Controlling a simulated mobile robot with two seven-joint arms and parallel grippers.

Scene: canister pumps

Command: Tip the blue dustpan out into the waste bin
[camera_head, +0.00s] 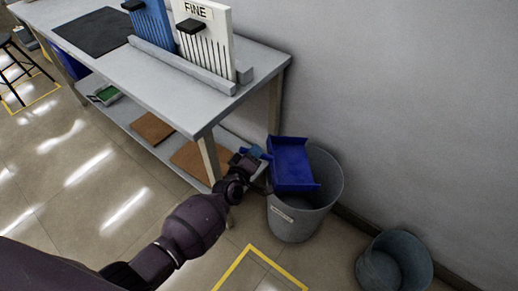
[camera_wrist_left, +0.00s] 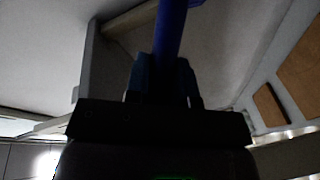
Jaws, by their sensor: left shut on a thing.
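The blue dustpan (camera_head: 291,166) is over the mouth of the grey waste bin (camera_head: 298,222) in the head view. It covers the left part of the opening. My left gripper (camera_head: 257,158) is at the left side of the bin, shut on the dustpan's handle. In the left wrist view the blue handle (camera_wrist_left: 171,35) rises from between the fingers of the left gripper (camera_wrist_left: 162,80). The pan's inside looks empty from here, but detail is too small to be sure. The bin's inside is mostly hidden by the pan. My right gripper is in neither view.
A grey workbench (camera_head: 200,100) with a lower shelf stands left of the bin. On it are a blue rack (camera_head: 152,22) and a white rack (camera_head: 205,45) marked FINE. The wall is close behind the bin.

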